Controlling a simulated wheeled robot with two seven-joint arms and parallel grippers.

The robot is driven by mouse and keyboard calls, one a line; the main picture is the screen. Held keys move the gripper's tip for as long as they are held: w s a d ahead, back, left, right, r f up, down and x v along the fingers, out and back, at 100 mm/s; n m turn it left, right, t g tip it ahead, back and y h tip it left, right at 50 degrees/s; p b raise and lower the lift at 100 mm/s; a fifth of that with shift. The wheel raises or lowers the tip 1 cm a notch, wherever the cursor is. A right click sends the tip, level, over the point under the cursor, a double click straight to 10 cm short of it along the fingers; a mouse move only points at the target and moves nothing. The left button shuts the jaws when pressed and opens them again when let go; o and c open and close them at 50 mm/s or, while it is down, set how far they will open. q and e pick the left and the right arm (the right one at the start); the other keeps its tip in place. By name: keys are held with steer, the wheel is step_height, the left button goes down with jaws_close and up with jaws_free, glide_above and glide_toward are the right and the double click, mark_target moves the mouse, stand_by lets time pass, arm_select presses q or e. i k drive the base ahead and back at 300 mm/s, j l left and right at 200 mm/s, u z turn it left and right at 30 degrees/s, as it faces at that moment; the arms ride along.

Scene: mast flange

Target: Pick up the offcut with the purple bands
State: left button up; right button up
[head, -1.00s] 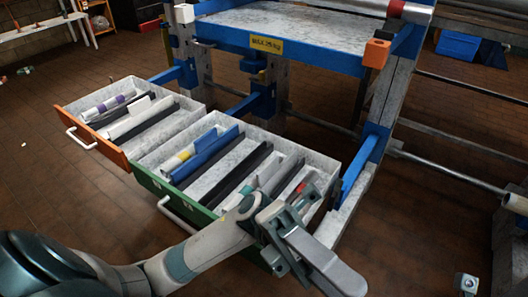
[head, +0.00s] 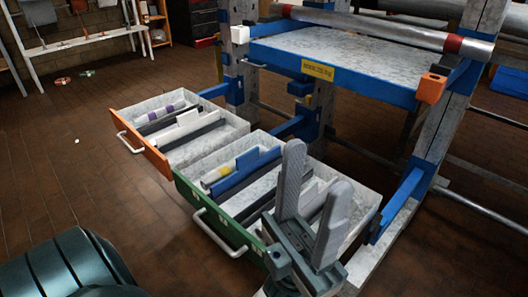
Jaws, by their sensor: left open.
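The offcut with purple bands (head: 165,110) is a pale tube lying at the far left end of the open drawer with the orange front (head: 143,145). It lies across the drawer, beside a dark divider. My left gripper (head: 318,166) is open and empty, its two grey fingers pointing up in the picture. It shows in front of the right part of the drawer with the green front (head: 216,218), well to the right of the banded offcut, and hides some of that drawer's contents. My right gripper is not in view.
The green drawer holds a blue divider (head: 246,167), a yellow-banded piece (head: 222,172) and other pieces. A blue-edged rack shelf (head: 330,50) with posts stands behind the drawers. An orange block (head: 432,89) sits on its corner. Brown floor left of the drawers is mostly clear.

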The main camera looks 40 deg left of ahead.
mark_target(150, 117)
steer(key=u, duration=2)
